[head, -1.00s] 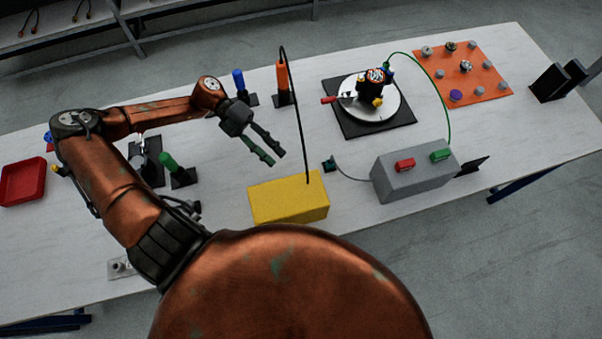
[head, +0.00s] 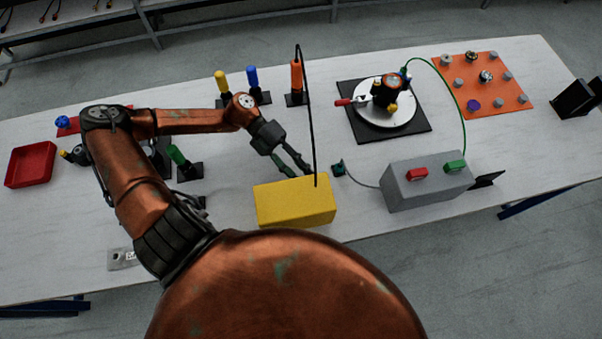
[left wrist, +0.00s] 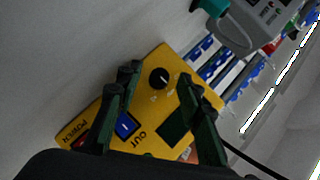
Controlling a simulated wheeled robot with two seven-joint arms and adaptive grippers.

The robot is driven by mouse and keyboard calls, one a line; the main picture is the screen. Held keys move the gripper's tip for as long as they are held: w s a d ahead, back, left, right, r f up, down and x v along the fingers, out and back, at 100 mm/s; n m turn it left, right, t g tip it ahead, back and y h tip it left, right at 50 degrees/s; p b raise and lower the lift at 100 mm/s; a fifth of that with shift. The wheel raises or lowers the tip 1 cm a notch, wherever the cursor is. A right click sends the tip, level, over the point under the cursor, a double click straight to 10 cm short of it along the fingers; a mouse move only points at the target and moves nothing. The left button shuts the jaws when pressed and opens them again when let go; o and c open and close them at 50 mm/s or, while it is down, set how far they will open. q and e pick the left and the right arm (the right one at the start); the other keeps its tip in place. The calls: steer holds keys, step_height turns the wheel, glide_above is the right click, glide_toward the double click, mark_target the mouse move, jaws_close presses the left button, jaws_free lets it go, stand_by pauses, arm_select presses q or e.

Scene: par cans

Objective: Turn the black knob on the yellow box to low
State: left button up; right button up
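The yellow box (head: 295,203) stands near the table's front edge; the head view shows its top and near side. In the left wrist view its panel (left wrist: 143,97) carries the black knob (left wrist: 159,78), which has a small light pointer mark. Printing beside the knob is too small to read. My left gripper (head: 298,173) is open just behind the box. In the wrist view the left gripper's fingertips (left wrist: 159,78) lie apart on either side of the knob, with no visible contact. My right gripper is out of view.
The panel also has a blue switch (left wrist: 125,126), a dark square (left wrist: 173,134) and a red part by "POWER" (left wrist: 80,140). A black cable (head: 309,120) rises from the box to an orange-handled tool (head: 296,75). A grey box (head: 428,185) stands to the right.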

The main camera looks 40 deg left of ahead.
arm_select(q)
steer(key=shift+c, duration=0.5)
jaws_close()
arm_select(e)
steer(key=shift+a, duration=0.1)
arm_select(q)
steer(key=shift+w+r+n+g+y+p, duration=0.15)
steer(key=shift+r+n+g+y+p, duration=0.15)
steer(key=shift+n+g+y+p, duration=0.35)
steer(key=shift+w+d+r+n+g+y+p, duration=0.1)
steer(key=shift+d+n+g+y+p, duration=0.05)
steer(key=shift+n+g+y+p, duration=0.35)
steer(key=shift+w+d+r+n+g+y+p, duration=0.1)
steer(key=shift+n+g+y+p, duration=0.25)
steer(key=shift+y, duration=0.3)
steer(key=shift+w+d+f+n+g+y+p, duration=0.1)
steer(key=shift+w+d+n+g+y+p, duration=0.05)
steer(key=shift+n+g+y+p, duration=1.25)
steer(key=shift+p, duration=0.2)
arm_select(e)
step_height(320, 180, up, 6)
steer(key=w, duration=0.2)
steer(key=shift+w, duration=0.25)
arm_select(q)
steer(key=shift+f, duration=0.15)
